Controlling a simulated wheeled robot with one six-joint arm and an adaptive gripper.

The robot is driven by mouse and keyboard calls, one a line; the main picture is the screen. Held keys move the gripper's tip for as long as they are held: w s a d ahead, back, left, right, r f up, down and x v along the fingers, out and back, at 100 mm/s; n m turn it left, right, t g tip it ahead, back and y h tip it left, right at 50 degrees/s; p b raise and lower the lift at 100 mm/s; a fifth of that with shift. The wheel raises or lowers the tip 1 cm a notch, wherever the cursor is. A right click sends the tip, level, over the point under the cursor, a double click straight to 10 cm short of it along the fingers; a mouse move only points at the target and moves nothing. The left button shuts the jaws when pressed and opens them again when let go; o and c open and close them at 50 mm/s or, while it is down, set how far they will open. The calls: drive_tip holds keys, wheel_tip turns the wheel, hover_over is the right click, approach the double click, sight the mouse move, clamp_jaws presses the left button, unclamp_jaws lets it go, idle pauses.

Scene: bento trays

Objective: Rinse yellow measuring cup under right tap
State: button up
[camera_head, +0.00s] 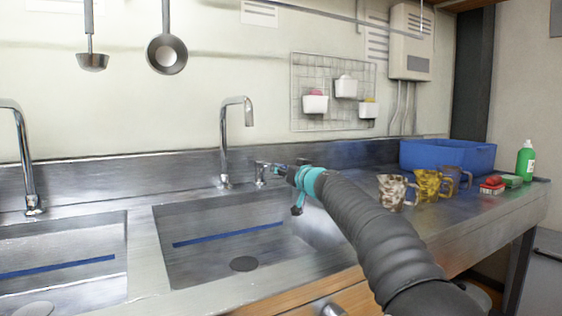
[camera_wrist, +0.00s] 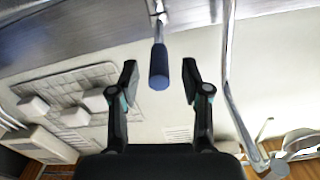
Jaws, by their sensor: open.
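The yellow measuring cup (camera_head: 427,186) is a mottled yellow cup. It stands upright on the counter right of the sink, between two other cups. The right tap (camera_head: 224,145) rises behind the right basin, its spout curving over it; no water shows from it. A tap lever (camera_head: 261,172) stands just right of its base. My gripper (camera_head: 287,172) is at this lever, above the basin's back right corner. In the wrist view, my gripper (camera_wrist: 160,70) is open, with the lever's dark blue end (camera_wrist: 159,72) between its fingers and gaps on both sides. The tap's pipe (camera_wrist: 232,80) runs at right.
A brown and white cup (camera_head: 392,192) and a grey-brown cup (camera_head: 456,178) flank the yellow one. A blue tub (camera_head: 448,157), a green bottle (camera_head: 525,161) and sponges (camera_head: 492,186) stand farther right. The right basin (camera_head: 195,255) is empty.

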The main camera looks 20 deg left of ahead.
drive_tip(key=shift+p+x, duration=0.6)
drive_tip(key=shift+x, duration=0.55)
clamp_jaws()
